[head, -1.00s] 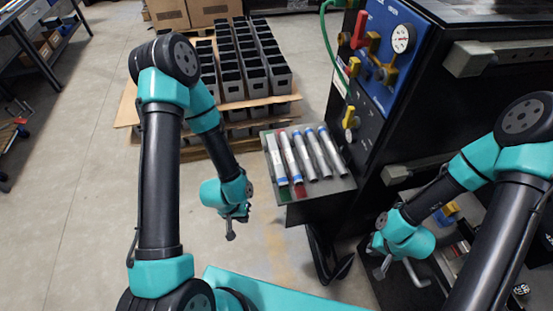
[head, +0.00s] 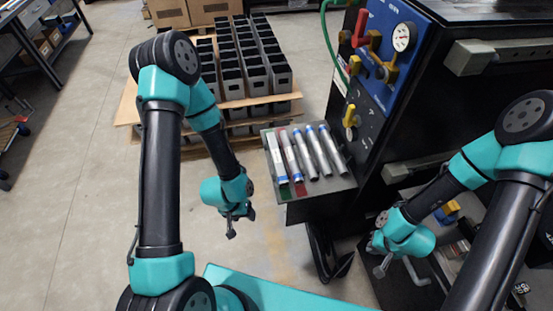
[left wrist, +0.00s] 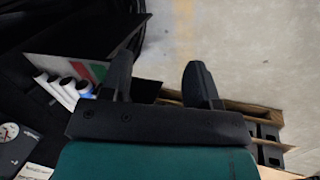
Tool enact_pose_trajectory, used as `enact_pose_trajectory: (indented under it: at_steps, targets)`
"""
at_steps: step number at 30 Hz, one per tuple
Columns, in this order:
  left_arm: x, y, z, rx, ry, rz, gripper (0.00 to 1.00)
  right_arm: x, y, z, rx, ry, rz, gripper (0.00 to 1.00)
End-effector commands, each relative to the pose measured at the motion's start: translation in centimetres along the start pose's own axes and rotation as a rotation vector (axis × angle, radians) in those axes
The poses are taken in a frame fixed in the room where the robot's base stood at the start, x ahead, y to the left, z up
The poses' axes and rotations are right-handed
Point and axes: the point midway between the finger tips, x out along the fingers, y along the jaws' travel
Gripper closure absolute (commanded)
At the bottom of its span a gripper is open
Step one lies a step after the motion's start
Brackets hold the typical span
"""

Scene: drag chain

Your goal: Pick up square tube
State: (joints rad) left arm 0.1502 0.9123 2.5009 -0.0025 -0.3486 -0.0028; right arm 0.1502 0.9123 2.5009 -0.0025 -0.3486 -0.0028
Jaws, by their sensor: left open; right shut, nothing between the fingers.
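Several grey square tubes (head: 254,72) with dark open tops stand upright in rows on a wooden pallet (head: 196,153) at the back, left of centre. My left gripper (head: 240,221) hangs open and empty over the floor, in front of the pallet and left of the small shelf. In the left wrist view its two fingers (left wrist: 160,82) are spread apart with bare floor beyond, and parts of the tubes (left wrist: 268,131) show at the lower right. My right gripper (head: 402,272) is shut and empty at the lower right, beside the black machine.
A small shelf (head: 318,190) holds several silver round tubes with coloured bands, between my left gripper and the black machine (head: 440,110). A gauge panel (head: 385,40) faces the shelf. Cardboard boxes (head: 190,10) stand behind the pallet.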

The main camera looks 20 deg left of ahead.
Motion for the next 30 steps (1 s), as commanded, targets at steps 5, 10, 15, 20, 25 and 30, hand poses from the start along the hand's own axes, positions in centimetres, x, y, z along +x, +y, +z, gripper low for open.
enact_pose_trajectory:
  at_steps: [5,10,15,20,25,30]
  targets:
    - [0.0,0.1,-0.1,-0.001,0.000,0.001,0.45,0.0,0.0,0.0,0.000,0.000,0.000,1.00]
    - [0.5,1.1,-2.6,-0.019,-0.012,0.014,0.45,0.0,0.0,0.0,0.000,0.000,0.000,1.00]
    - [0.7,3.7,-8.8,-0.062,-0.051,0.012,0.45,0.0,0.0,0.0,0.000,0.000,0.000,1.00]
    - [-0.7,6.7,-16.1,-0.122,-0.080,-0.059,0.45,0.0,0.0,0.0,0.000,0.000,0.000,1.00]
    - [-4.0,9.7,-23.6,-0.208,-0.053,-0.195,0.45,0.0,0.0,0.0,0.000,0.000,0.000,1.00]
    - [-7.6,11.7,-28.6,-0.293,0.012,-0.312,0.45,0.0,0.0,0.0,0.000,0.000,0.000,1.00]
